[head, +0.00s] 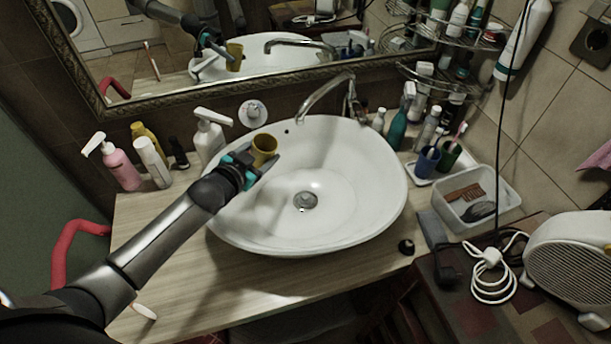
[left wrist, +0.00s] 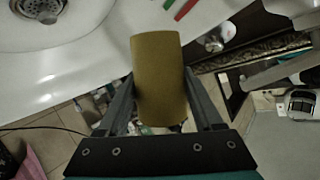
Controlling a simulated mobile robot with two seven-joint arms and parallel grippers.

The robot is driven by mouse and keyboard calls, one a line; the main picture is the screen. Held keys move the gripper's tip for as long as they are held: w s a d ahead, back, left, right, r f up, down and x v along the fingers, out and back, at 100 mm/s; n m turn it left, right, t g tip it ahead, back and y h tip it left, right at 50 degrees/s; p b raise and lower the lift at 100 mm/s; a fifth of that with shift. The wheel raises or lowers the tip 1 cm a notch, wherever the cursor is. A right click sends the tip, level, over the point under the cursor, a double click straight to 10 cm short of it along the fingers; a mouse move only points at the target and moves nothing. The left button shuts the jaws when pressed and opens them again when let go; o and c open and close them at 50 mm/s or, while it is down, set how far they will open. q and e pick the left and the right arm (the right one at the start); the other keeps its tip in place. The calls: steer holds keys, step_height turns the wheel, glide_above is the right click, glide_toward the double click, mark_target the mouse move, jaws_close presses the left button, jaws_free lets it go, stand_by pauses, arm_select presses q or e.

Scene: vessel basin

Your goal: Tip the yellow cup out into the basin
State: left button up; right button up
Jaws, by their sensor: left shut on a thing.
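The yellow cup (head: 264,146) is in my left gripper (head: 258,163), held above the left part of the white basin (head: 375,185). In the head view its round mouth faces up, roughly upright. I cannot see what is in it. In the left wrist view the cup (left wrist: 159,85) sits between the two fingers, which close on its sides. The basin (left wrist: 95,45) shows there at the upper left with its drain (left wrist: 37,8). The basin bowl looks empty around the drain (head: 305,201) in the head view. My right gripper is not in view.
The faucet (head: 325,95) arches over the basin's back rim. A white pump bottle (head: 210,138) stands close behind the cup. A pink bottle (head: 121,166) stands farther left. Toothbrush cups (head: 428,160) and a white tray (head: 470,205) are at right. The mirror (head: 230,40) reflects my arm.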

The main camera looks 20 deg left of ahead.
arm_select(q)
steer(key=shift+d+f+m+y+b, duration=0.3)
steer(key=shift+d+f+m+b, duration=0.3)
steer(key=shift+d, duration=0.1)
steer(key=shift+d+f+m+y+b, duration=0.1)
steer(key=shift+d+m+y+b, duration=0.35)
steer(key=shift+m+y+b, duration=0.5)
steer(key=shift+d+f+m+y+b, duration=0.1)
steer(key=shift+d+m+y+b, duration=0.4)
steer(key=shift+m+b, duration=0.7)
steer(key=shift+r+m+y+b, duration=0.45)
steer(key=shift+r+m+y, duration=0.1)
steer(key=shift+m, duration=0.3)
steer(key=shift+d+r+m+y+b, duration=0.3)
steer(key=shift+d+m+y, duration=0.2)
steer(key=shift+d+m, duration=0.35)
steer(key=shift+d+r+m+t+y+p, duration=0.3)
steer(key=shift+d+r+m+t+p, duration=0.1)
steer(key=shift+m, duration=0.15)
steer(key=shift+m, duration=0.3)
